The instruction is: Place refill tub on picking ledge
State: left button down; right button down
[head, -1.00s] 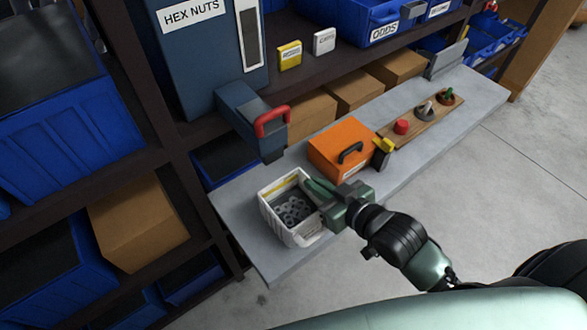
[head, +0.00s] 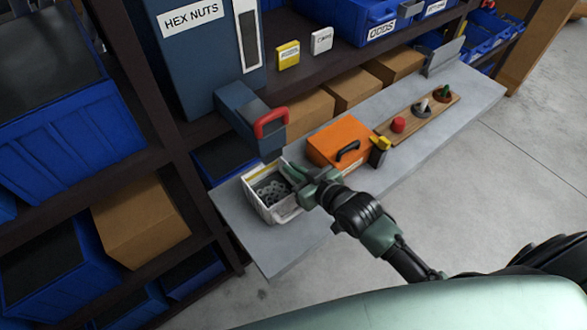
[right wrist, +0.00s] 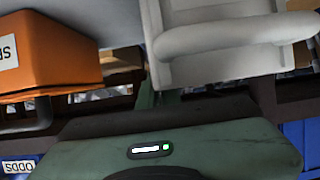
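The refill tub (head: 286,211) is white, open-topped and holds grey hex nuts. It is over the left end of the grey picking ledge (head: 285,250), below the hex nuts dispenser; I cannot tell whether its base touches the ledge. My right gripper (head: 297,179) is shut on the tub's right wall, near the rim. In the right wrist view the tub (right wrist: 210,65) fills the top, and my fingers reach its wall, partly hidden by the gripper body. My left gripper is not in view.
The hex nuts dispenser (head: 185,60) has a red-handled spout (head: 268,122) over the ledge, close behind the tub. An orange box (head: 338,140) stands right of the tub, and a wooden board (head: 412,122) with several small items lies beyond. The ledge's front left is bare.

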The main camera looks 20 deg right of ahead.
jog(key=shift+f, duration=0.1)
jog(key=c, duration=1.6)
grip_release()
jog(key=b+v, duration=0.1)
jog(key=v, duration=1.1)
